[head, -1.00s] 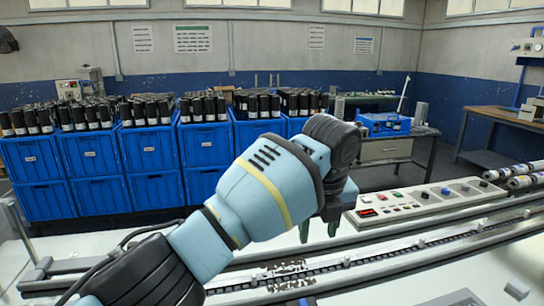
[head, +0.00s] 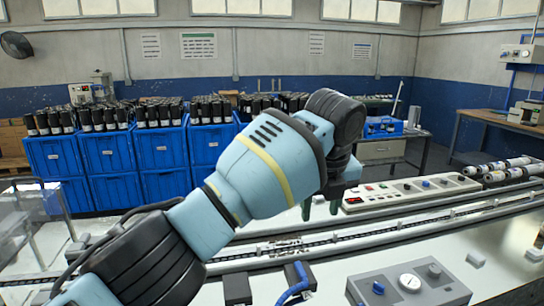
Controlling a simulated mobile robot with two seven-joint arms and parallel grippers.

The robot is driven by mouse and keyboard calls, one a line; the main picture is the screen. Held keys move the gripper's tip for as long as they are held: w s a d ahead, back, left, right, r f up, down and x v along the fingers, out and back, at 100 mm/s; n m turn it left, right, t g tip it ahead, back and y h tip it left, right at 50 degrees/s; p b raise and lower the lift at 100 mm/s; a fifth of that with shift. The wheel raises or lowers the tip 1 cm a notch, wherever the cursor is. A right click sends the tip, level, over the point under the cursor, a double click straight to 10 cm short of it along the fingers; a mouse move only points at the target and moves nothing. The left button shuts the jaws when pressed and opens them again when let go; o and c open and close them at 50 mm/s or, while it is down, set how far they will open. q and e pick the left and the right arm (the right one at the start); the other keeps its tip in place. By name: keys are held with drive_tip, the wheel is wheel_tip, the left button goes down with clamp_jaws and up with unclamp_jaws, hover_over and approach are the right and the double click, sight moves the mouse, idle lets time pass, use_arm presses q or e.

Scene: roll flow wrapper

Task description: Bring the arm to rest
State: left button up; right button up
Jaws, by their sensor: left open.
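My left arm reaches in from the lower left in the head view. Its gripper (head: 320,208) points down over the machine's long conveyor (head: 400,232), with two dark green fingertips apart and nothing visible between them. The upper part of the gripper is partly hidden behind my own wrist. My right gripper is not in view.
A control panel (head: 410,193) with knobs lies just right of the gripper. A grey control box (head: 408,285) stands at the lower right. Blue crates (head: 100,152) with dark rolls line the back left. Film rolls (head: 505,168) lie at the right.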

use_arm(q)
drive_tip(key=s+f+n+g+h, duration=0.1)
drive_tip(key=s+f+n+h, duration=0.15)
drive_tip(key=f, duration=0.75)
drive_tip(key=s+f+n+g+h, duration=0.15)
drive_tip(key=f+n, duration=0.25)
drive_tip(key=f, duration=0.6)
drive_tip(key=s+a+f+n, duration=0.4)
drive_tip(key=s+f+n, duration=0.1)
drive_tip(key=f, duration=0.2)
drive_tip(key=s+a+f+n, duration=0.4)
drive_tip(key=s+a+f, duration=0.1)
drive_tip(key=f, duration=0.2)
drive_tip(key=s+a+f+n, duration=0.75)
drive_tip(key=s+a, duration=0.35)
drive_tip(key=s, duration=0.2)
drive_tip(key=s+a+r+n+y, duration=0.2)
drive_tip(key=s+a+n+y, duration=0.2)
drive_tip(key=s+a+n, duration=0.75)
wheel_tip(320, 180, down, 10)
drive_tip(key=w+d+m+t+h, duration=0.2)
drive_tip(key=m+t, duration=0.1)
drive_tip(key=t, duration=0.5)
drive_tip(key=shift+f, duration=0.25)
drive_tip(key=shift+c, duration=0.3)
